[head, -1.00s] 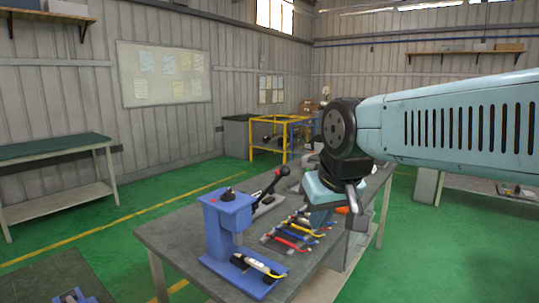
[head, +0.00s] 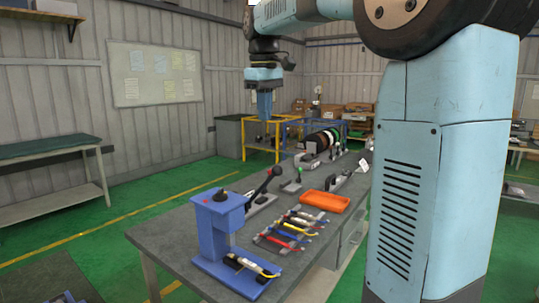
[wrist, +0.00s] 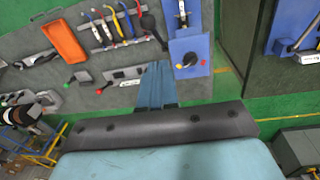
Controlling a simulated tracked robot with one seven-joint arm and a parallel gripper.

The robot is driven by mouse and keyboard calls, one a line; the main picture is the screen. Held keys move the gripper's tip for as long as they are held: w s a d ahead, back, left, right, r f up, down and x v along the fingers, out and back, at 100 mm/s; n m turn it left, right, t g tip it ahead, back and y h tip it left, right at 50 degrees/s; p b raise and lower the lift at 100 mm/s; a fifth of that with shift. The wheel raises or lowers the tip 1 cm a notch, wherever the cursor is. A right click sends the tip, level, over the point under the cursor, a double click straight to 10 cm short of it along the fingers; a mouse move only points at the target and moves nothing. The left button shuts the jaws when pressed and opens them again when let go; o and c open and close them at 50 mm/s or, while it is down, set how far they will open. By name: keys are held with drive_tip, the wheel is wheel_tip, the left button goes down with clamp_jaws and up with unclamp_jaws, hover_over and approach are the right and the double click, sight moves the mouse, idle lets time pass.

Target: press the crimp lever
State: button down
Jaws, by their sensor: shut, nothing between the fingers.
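No readable label shows which one is the crimp lever. My gripper (head: 265,106) points down, fingers together and empty, high above the far side of the table and apart from the levers. In the wrist view the closed fingers (wrist: 155,88) show beside a grey base (wrist: 124,74), with a red knob and a green knob (wrist: 70,87) to their left.
The blue press (head: 218,225) stands at the table's near left. Coloured cables (head: 291,230) lie on a rack beside an orange tray (head: 324,201). Spools (head: 322,139) and more devices stand at the far end. A yellow frame (head: 258,140) stands behind the table.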

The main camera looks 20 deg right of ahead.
drive_tip(key=w, duration=0.2)
drive_tip(key=shift+w+a+r+n, duration=0.2)
drive_tip(key=shift+w+r+n, duration=0.1)
drive_tip(key=shift+r, duration=0.1)
drive_tip(key=shift+f, duration=0.1)
wheel_tip(320, 180, down, 13)
drive_tip(key=s+d, duration=0.1)
drive_tip(key=d, duration=0.1)
drive_tip(key=shift+s+d, duration=0.15)
drive_tip(key=shift+d, duration=0.15)
